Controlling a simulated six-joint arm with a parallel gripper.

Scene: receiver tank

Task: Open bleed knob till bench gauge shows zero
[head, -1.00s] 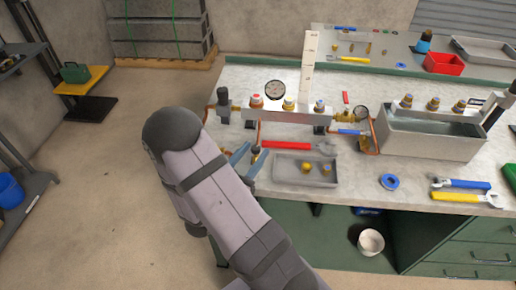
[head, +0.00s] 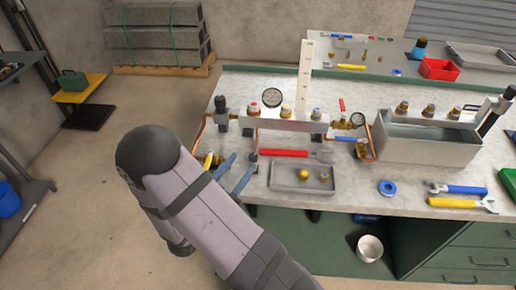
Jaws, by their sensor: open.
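My gripper (head: 243,161) shows as two blue-grey fingers, apart and empty, over the front left of the bench. A small dark-topped fitting (head: 252,157) stands by the right fingertip; contact is unclear. I cannot tell which fitting is the bleed knob.
A red-handled wrench (head: 284,153) and a grey tray (head: 288,186) with small brass parts lie right of my gripper. Copper pipe (head: 200,128) bends down at the bench's left. A grey water tank (head: 428,150) stands at the right.

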